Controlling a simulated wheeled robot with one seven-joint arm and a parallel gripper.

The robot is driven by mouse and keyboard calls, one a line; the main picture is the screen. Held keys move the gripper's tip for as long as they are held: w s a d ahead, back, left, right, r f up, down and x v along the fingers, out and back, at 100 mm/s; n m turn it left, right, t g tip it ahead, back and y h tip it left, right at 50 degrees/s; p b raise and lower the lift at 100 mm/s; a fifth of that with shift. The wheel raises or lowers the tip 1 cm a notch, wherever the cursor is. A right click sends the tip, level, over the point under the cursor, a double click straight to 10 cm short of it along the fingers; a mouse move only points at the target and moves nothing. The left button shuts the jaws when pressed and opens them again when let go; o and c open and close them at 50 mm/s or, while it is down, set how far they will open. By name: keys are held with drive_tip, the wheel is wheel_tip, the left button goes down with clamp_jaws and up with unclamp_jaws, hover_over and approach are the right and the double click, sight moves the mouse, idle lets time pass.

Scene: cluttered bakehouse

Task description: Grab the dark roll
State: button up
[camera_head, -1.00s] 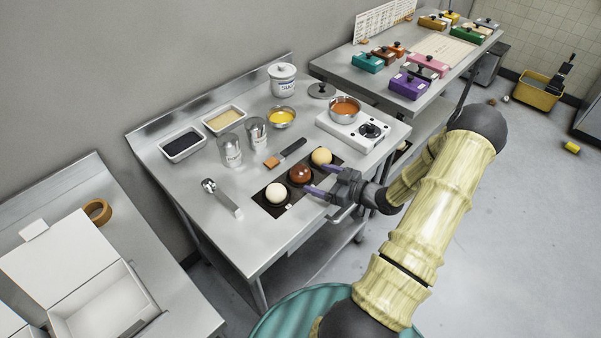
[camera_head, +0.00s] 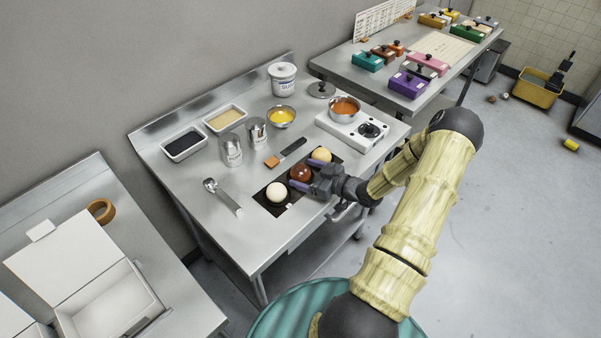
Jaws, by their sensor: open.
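The dark roll (camera_head: 300,173) is brown and glossy and sits in the middle of a dark mat (camera_head: 262,200) on the steel table. A pale roll (camera_head: 276,192) lies on its near left side and a light tan roll (camera_head: 321,155) on its far right side. My gripper (camera_head: 304,174) is open, with its purple fingers on either side of the dark roll. I cannot tell whether the fingers touch it. The gripper body hides part of the mat's right side.
A brush (camera_head: 287,152) and a scoop (camera_head: 222,196) lie near the mat. Metal shakers (camera_head: 231,150), a yellow-filled bowl (camera_head: 282,117) and a hot plate (camera_head: 352,132) with a pan stand behind. The table's front left is clear.

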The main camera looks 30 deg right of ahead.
sight(307, 172)
drive_tip(key=shift+c, duration=0.2)
drive_tip(key=c, duration=0.8)
drive_tip(key=shift+r, duration=0.1)
wheel_tip(307, 172, up, 10)
drive_tip(key=shift+f+b, duration=0.1)
drive_tip(key=shift+b, duration=0.75)
